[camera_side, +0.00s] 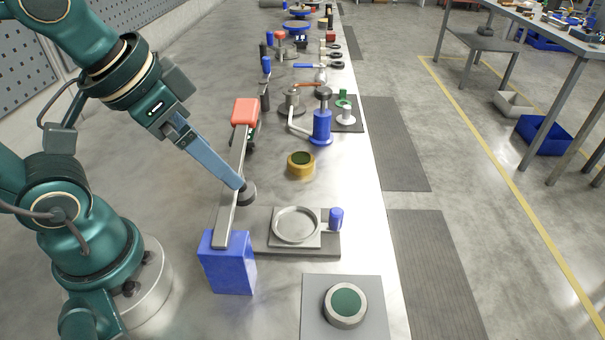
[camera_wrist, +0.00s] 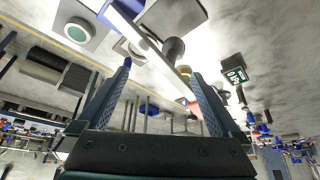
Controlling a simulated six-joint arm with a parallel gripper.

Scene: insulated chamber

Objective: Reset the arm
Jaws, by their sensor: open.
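A long silver arm (camera_side: 231,195) runs from a blue block (camera_side: 228,264) to a red block (camera_side: 245,112) at its far end. I cannot tell its tilt for sure. A dark round knob (camera_side: 246,193) sits beside the arm's middle; it also shows in the wrist view (camera_wrist: 173,50). My gripper (camera_side: 240,185) points down to the right, its tips at or near the knob in the side view. In the wrist view my gripper (camera_wrist: 160,72) has its fingers spread wide, with nothing between them. The silver arm shows beyond them, with the red block (camera_wrist: 195,106) partly behind the right finger.
Right of the blue block is a grey fixture with a round ring (camera_side: 297,225) and a blue peg (camera_side: 336,218). A green-topped disc (camera_side: 346,305) lies on a grey plate in front. A yellow ring (camera_side: 301,163) and blue cylinder (camera_side: 322,125) stand behind. The bench's right edge is near.

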